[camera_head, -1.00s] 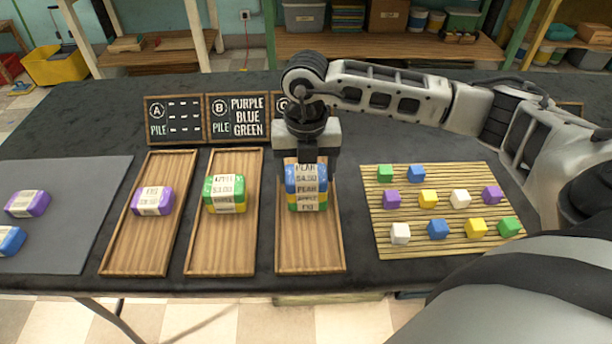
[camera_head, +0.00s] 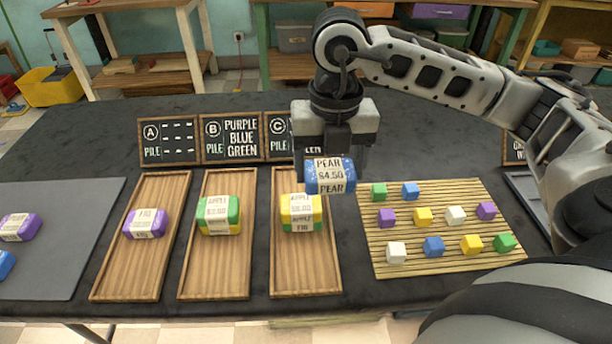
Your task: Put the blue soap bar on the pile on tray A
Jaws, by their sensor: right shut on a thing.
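My right gripper (camera_head: 331,150) is shut on a blue soap bar (camera_head: 330,176) with a white label reading PEAR. It holds the bar in the air, above and a little right of the third tray's pile (camera_head: 301,212), which shows yellow on top and green below. Tray A (camera_head: 108,286) is the leftmost wooden tray, behind which stands the board marked A (camera_head: 168,142). On tray A lies a purple soap bar (camera_head: 145,223) with a white label. My left gripper is not in view.
The middle tray (camera_head: 212,284) bears a pile with a green bar (camera_head: 218,212) over yellow. A grey mat (camera_head: 60,270) at the left holds a purple bar (camera_head: 20,227) and a blue bar (camera_head: 5,264). A slatted mat (camera_head: 440,262) at the right carries several small coloured cubes.

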